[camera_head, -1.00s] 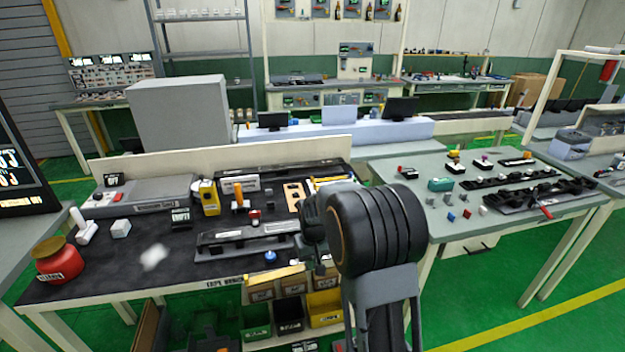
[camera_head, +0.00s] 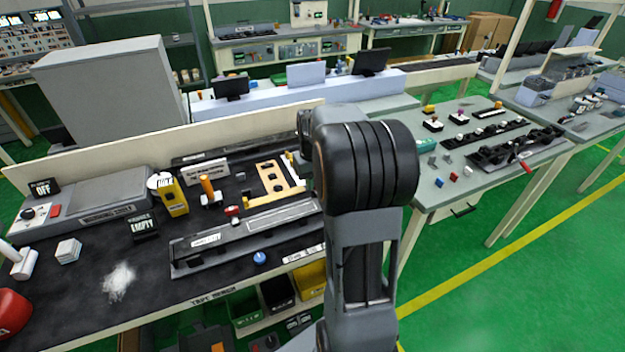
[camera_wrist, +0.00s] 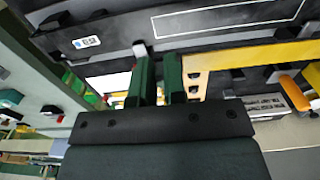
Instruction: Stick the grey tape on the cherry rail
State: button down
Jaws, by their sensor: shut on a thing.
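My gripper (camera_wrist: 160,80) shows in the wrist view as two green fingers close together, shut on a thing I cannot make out. It is above the bench, by a yellow bracket (camera_wrist: 265,54). In the head view my arm hides the gripper. A long grey rail (camera_head: 285,219) with a white label lies along the front of the dark bench. A dark bar (camera_wrist: 115,38) with a small label crosses the top of the wrist view. I cannot tell which rail is the cherry one, and I cannot pick out the grey tape.
The bench also holds a yellow dispenser (camera_head: 172,196), an orange-handled item (camera_head: 208,187), a red container (camera_head: 12,313) and a white patch (camera_head: 118,280). A second table (camera_head: 440,190) with dark rails and small blocks stands to the right. Green floor is open at the lower right.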

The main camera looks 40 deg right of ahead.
aim_at(313, 208)
jog(key=shift+f+b, duration=2.55)
jog(key=shift+f, duration=1.3)
jog(key=c, duration=1.1)
grip_release()
notch_tip(313, 208, up, 14)
jog(key=shift+f, duration=0.1)
